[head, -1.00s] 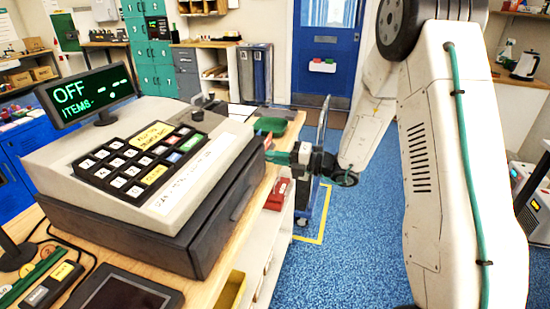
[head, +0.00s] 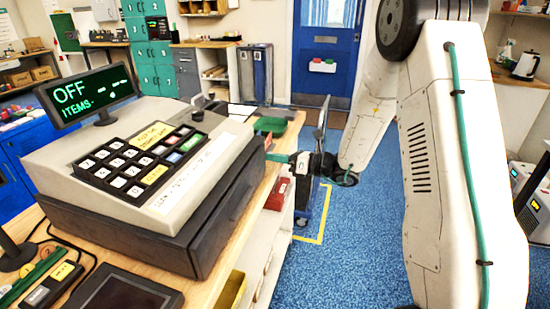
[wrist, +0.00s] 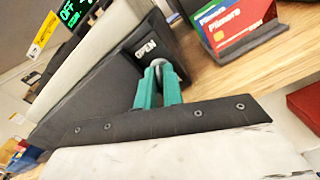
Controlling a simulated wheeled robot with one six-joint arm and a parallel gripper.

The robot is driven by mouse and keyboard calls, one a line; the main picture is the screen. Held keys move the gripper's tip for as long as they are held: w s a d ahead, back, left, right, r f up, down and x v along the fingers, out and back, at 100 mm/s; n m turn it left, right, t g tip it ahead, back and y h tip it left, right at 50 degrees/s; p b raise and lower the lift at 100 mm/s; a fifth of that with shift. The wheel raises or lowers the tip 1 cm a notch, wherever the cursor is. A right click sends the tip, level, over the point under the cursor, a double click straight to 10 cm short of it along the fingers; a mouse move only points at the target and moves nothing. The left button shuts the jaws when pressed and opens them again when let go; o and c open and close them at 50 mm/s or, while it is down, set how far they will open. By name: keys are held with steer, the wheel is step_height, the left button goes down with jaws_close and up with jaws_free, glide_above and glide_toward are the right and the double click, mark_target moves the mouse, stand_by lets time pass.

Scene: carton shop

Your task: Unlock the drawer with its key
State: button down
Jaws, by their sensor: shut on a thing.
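The cash register (head: 150,165) stands on the wooden counter, its dark drawer unit (head: 150,230) underneath. In the wrist view, the drawer's dark front (wrist: 100,95) shows a white OPEN label (wrist: 146,49). My gripper (wrist: 160,68) has its teal fingers shut on a small grey rounded piece, apparently the key's head (wrist: 173,73), right at the drawer front beside that label. The key's far end and the keyhole are hidden, so I cannot tell how deep it sits. In the head view, my gripper (head: 277,157) reaches the register's right side.
A holder with red and blue Plimore cards (wrist: 232,25) stands on the counter close to my fingers. A red box (head: 277,193) sits by the counter's right edge. Blue floor is open right of the counter.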

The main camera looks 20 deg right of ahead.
steer(key=shift+n, duration=2.3)
steer(key=shift+f, duration=0.1)
steer(key=c, duration=1.6)
jaws_free()
